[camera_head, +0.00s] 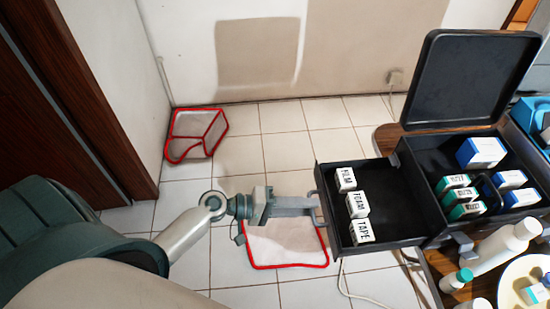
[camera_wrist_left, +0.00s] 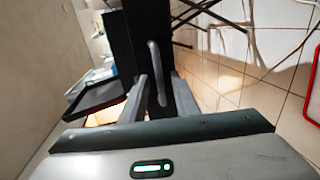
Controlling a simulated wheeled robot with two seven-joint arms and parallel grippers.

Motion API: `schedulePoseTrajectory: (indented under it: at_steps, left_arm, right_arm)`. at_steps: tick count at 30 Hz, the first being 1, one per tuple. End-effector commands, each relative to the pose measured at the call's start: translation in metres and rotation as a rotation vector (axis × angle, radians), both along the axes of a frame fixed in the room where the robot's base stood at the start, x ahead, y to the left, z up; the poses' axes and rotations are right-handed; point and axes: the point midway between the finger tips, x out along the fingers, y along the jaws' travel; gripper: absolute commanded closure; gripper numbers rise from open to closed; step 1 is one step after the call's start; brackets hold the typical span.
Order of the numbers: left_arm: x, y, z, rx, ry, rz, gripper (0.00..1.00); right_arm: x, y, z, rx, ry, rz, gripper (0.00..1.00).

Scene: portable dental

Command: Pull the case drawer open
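The black case (camera_head: 455,158) stands on a wooden table with its lid (camera_head: 470,75) raised. Its drawer (camera_head: 395,205) sticks well out to the left and holds small white boxes marked FILM (camera_head: 346,178), FOAM (camera_head: 357,204) and TAPE (camera_head: 362,231). The drawer's handle (camera_wrist_left: 155,70) is a bar on its front face, seen close up in the left wrist view. My left gripper (camera_head: 314,204) is at the drawer front. In the left wrist view its fingers (camera_wrist_left: 160,88) stand apart on both sides of the handle, with gaps showing. My right gripper is out of view.
White and teal boxes (camera_head: 462,195) and blue and white boxes (camera_head: 482,153) sit in the case. Red-edged mats (camera_head: 285,265) lie on the tiled floor, and a cable hangs below the drawer.

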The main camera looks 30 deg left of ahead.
Motion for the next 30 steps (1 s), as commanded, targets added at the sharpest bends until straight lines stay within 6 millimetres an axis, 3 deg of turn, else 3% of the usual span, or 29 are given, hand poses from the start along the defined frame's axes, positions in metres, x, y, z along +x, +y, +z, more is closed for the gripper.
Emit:
schedulePoseTrajectory:
  at_steps: [11,30]
  left_arm:
    - [-0.014,0.019,0.002,0.002,0.000,0.000,0.72]
    - [-0.083,0.114,0.027,0.002,0.003,0.000,0.72]
  right_arm:
    - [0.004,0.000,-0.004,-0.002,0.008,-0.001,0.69]
    - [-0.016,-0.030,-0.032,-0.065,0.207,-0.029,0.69]
